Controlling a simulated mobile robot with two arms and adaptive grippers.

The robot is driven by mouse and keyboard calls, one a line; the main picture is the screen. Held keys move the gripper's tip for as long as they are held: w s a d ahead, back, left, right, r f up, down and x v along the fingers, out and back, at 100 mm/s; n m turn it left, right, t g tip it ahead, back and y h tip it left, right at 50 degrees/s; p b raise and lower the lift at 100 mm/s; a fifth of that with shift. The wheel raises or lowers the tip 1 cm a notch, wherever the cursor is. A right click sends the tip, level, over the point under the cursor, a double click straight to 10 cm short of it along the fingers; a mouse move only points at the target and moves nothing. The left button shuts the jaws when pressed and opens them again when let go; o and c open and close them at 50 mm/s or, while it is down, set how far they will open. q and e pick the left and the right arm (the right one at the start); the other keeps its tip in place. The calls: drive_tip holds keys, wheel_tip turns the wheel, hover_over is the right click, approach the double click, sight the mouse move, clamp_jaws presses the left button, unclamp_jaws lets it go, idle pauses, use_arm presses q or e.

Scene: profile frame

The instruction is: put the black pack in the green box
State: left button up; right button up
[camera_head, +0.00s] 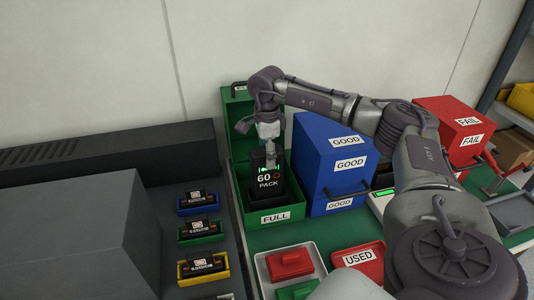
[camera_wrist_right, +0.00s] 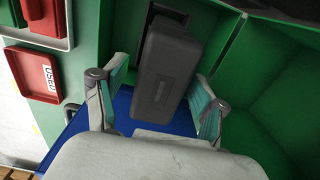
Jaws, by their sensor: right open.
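The black pack (camera_head: 268,183), marked "60 PACK", stands upright inside the green box (camera_head: 277,217) labelled "FULL". The box's lid is open at the back. My right gripper (camera_head: 268,158) is just above the pack's top, pointing down. In the right wrist view the pack (camera_wrist_right: 168,65) shows between the two spread fingers of my right gripper (camera_wrist_right: 160,100), with a gap on each side. Green box walls (camera_wrist_right: 262,80) show around it. Whether the pack's base rests on the box floor is hidden. My left gripper is out of view.
A blue box (camera_head: 318,160) labelled "GOOD" stands right of the green box. A red box (camera_head: 448,118) labelled "FAIL" is farther right. Small batteries in coloured holders (camera_head: 200,230) lie at left. A white tray (camera_head: 262,272) and a red "USED" tray (camera_head: 340,257) are in front.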

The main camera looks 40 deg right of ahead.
wheel_tip(320, 180, up, 12)
drive_tip(key=b, duration=0.1)
drive_tip(key=shift+r+b, duration=0.15)
drive_tip(key=shift+b, duration=0.2)
idle(0.5)
